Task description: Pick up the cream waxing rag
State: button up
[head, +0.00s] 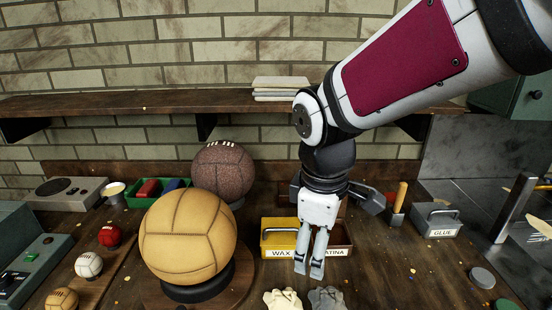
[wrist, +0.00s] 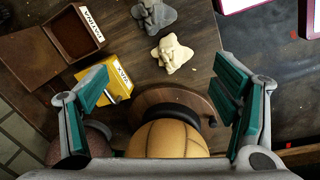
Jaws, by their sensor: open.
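The cream waxing rag (head: 283,299) lies crumpled on the wooden bench at the bottom edge of the head view, partly cut off. In the wrist view the whole cream rag (wrist: 172,54) shows, ahead of the space between my fingers. A similar grey rag (head: 327,298) lies close beside it, to its right in the head view; it also shows in the wrist view (wrist: 153,15). My gripper (head: 309,270) points down, open and empty, above the bench and apart from the rag. Its teal-padded fingers stand wide in the wrist view (wrist: 160,88).
A large tan ball (head: 188,236) on a black ring stand is left of my gripper. The yellow WAX box (head: 279,239) and brown PATINA box (head: 339,240) stand behind it. A GLUE box (head: 437,221) is at right. Bench right of the rags looks mostly clear.

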aim_at(282, 292)
jog(key=w+a+f+n+g+b, duration=0.1)
jog(key=w+a+f+n, duration=0.1)
jog(key=a+f, duration=0.15)
jog(key=w+a+f+n+b, duration=0.1)
jog(key=w+a+f+n, duration=0.15)
jog(key=f, duration=0.25)
jog(key=shift+y, duration=0.3)
jog(key=f+b, duration=0.1)
jog(key=f, duration=0.8)
jog(key=s+f+b, duration=0.1)
jog(key=f, duration=0.3)
jog(key=shift+f+b, duration=0.15)
jog(key=shift+b, duration=0.2)
jog(key=shift+c, duration=0.2)
jog(key=c, duration=1.2)
